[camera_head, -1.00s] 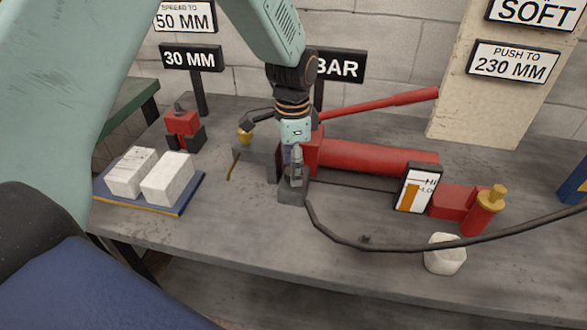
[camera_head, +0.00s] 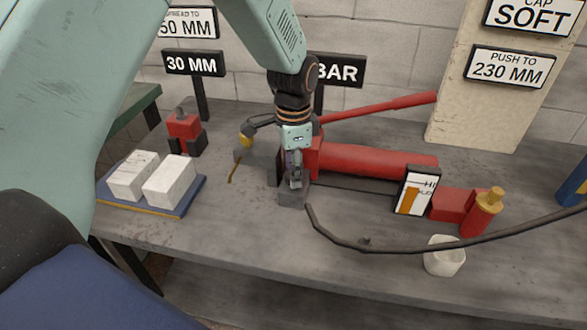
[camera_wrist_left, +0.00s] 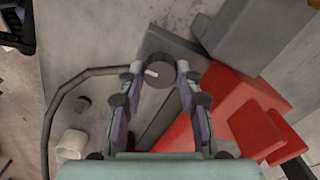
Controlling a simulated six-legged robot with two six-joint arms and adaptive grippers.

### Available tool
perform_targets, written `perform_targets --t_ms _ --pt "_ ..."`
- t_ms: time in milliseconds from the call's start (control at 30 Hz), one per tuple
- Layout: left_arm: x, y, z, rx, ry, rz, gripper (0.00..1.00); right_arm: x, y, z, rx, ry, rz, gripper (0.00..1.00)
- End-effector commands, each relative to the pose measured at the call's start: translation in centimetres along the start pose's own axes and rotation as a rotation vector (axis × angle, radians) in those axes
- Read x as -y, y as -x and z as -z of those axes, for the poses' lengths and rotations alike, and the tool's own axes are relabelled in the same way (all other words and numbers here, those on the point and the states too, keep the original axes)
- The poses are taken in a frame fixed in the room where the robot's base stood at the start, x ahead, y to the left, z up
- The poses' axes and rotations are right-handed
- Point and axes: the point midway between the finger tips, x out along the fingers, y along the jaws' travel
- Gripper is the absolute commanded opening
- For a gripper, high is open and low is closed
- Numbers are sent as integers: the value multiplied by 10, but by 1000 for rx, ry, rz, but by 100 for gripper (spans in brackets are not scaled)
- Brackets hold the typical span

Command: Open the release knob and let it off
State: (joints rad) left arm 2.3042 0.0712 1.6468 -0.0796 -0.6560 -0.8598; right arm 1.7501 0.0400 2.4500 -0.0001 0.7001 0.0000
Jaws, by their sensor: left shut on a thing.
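The release knob (camera_wrist_left: 160,72) is a dark round knob with a pale pointer mark in the left wrist view. My left gripper (camera_head: 294,180) points down at the near left end of the red pump (camera_head: 375,160). In the left wrist view its fingers (camera_wrist_left: 159,80) are shut on the knob from both sides. In the head view the fingers hide the knob, above a grey block (camera_head: 292,199). The gauge card (camera_head: 416,188), marked HI and LO, stands in front of the pump with an orange bar. My right gripper is not in view.
A black hose (camera_head: 365,247) runs along the bench front, past a white cup (camera_head: 443,260). A red pump handle (camera_head: 385,105) slants behind. White blocks (camera_head: 168,180) lie on a blue plate at left. A red jack (camera_head: 184,130) stands behind them.

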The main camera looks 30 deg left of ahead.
Motion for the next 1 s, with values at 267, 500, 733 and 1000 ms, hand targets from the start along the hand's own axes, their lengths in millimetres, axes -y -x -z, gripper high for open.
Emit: perform_targets --t_ms 267,500,733,1000 --pt "-2 -2 -1 3 26 -6 3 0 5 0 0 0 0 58" --pt "-3 0 -1 5 146 -9 3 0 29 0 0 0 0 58" --pt "-3 1 -2 7 349 -9 3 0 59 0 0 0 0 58" --pt "-3 0 -2 8 606 -7 3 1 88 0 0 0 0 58"
